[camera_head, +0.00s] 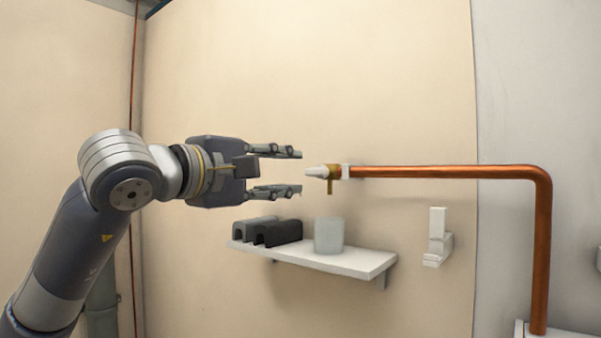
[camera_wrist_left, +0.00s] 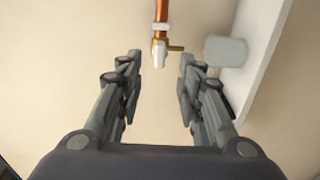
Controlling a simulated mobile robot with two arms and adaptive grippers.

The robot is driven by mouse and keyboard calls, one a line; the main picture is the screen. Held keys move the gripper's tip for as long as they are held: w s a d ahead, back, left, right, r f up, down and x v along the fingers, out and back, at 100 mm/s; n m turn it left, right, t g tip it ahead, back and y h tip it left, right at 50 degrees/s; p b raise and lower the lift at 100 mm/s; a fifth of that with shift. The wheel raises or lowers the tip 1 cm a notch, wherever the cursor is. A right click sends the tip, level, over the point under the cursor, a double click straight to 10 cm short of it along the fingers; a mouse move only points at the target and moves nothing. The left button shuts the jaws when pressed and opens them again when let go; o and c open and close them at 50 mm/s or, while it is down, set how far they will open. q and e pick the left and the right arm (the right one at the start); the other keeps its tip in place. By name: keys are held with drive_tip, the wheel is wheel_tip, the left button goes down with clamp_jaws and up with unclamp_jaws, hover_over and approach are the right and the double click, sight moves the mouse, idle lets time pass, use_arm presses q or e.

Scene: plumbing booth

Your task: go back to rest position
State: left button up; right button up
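My left gripper (camera_head: 298,172) is open and empty in the head view, level with the end of the copper pipe and just left of it. In the left wrist view its two fingers (camera_wrist_left: 158,75) stand apart with bare wall between them. The copper pipe (camera_head: 440,172) ends in a brass fitting (camera_head: 333,181) with a white tip (camera_head: 317,171). The white tip also shows beyond the fingers in the left wrist view (camera_wrist_left: 159,56), apart from them. My right gripper is in neither view.
Below the gripper a white shelf (camera_head: 350,262) on the wall holds dark arched blocks (camera_head: 278,233) and a whitish translucent cup (camera_head: 329,236). A white bracket (camera_head: 437,240) is on the wall to the right. A thin copper pipe (camera_head: 132,80) runs up the left corner.

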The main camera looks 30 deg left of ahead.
use_arm(q)
drive_tip(key=shift+s+a, duration=0.1)
drive_tip(key=shift+s, duration=0.95)
